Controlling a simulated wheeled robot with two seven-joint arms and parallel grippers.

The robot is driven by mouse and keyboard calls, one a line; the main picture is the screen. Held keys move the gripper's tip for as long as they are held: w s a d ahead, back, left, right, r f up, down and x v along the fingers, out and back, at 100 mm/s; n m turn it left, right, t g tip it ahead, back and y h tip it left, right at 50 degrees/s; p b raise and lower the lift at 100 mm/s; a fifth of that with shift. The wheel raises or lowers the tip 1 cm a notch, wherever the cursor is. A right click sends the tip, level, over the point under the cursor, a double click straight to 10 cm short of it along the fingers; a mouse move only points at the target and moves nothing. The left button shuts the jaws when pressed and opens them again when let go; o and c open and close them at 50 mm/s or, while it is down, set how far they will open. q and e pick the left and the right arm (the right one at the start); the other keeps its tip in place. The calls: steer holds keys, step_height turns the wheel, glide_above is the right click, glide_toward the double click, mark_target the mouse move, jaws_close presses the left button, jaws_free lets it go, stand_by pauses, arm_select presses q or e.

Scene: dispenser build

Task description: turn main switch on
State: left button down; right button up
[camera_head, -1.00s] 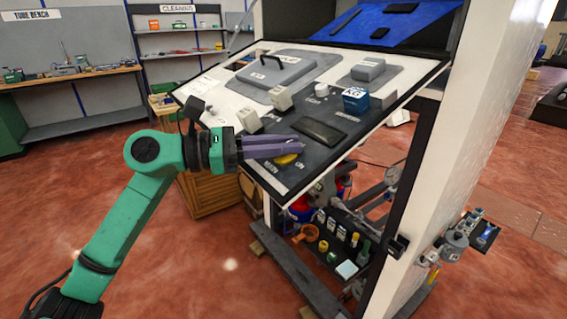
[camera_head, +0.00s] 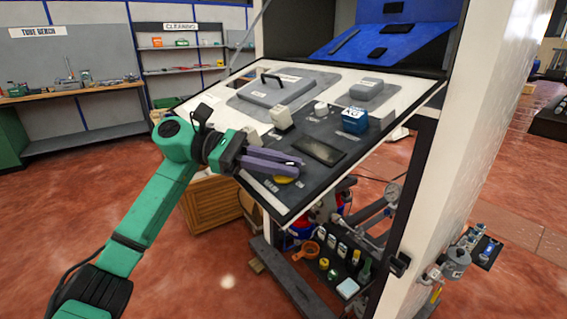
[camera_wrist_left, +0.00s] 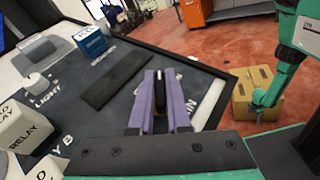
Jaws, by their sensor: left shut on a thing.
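The main switch sits at the near lower corner of the sloping dark control panel (camera_head: 346,128). Its yellow base (camera_head: 286,180) shows just below my left fingertips in the head view. My left gripper (camera_head: 298,166), with purple fingers, reaches over it from the left. In the left wrist view, the gripper (camera_wrist_left: 161,80) is shut on a narrow dark piece between its fingers, apparently the switch's handle. The fingers hide most of the switch, so its turned position cannot be told. Part of the MAIN label shows beside the fingers.
A blue KG block (camera_head: 354,121), a flat dark plate (camera_head: 319,151) and white relay blocks (camera_head: 281,118) stand on the panel near my left gripper. The panel's front edge is close below it. A wooden cabinet (camera_head: 212,203) stands beneath.

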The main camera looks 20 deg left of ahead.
arm_select(q)
steer(key=c, duration=0.9)
jaws_free()
